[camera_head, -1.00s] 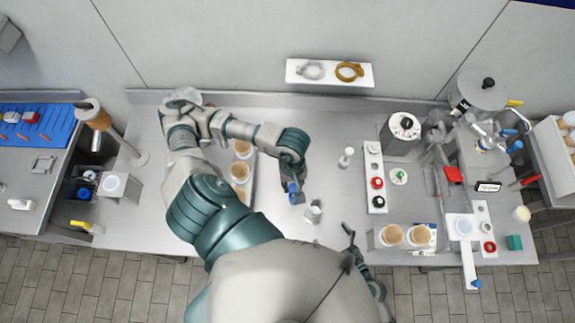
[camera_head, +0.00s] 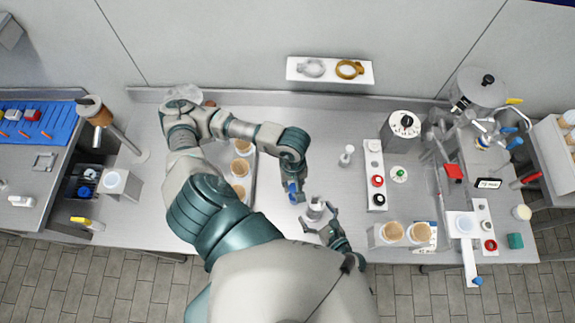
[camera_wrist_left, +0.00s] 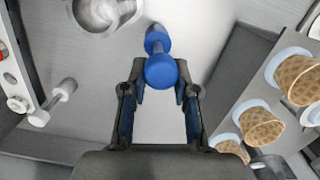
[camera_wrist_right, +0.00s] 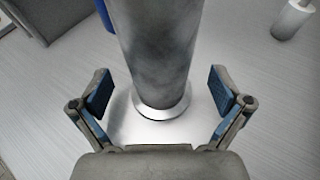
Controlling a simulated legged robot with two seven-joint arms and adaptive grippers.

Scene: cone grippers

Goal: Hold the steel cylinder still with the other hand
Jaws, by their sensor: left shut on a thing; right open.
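The steel cylinder (camera_head: 315,207) stands upright on the table in front of my body. Its round top shows at the upper edge of the left wrist view (camera_wrist_left: 103,10). In the right wrist view the cylinder (camera_wrist_right: 150,45) rises from a bright base between the fingers of my right gripper (camera_wrist_right: 163,95). That gripper is open, with a gap on both sides of the cylinder. My left gripper (camera_head: 291,192) is shut on a blue knobbed piece (camera_wrist_left: 161,70), just left of the cylinder. The finger contact on it is not clear.
A white knobbed piece (camera_head: 346,156) stands behind the cylinder. A white strip with red and black knobs (camera_head: 376,183) lies to the right. Waffle cones in holders (camera_head: 240,167) stand left, and more cups (camera_head: 393,232) stand at the front right.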

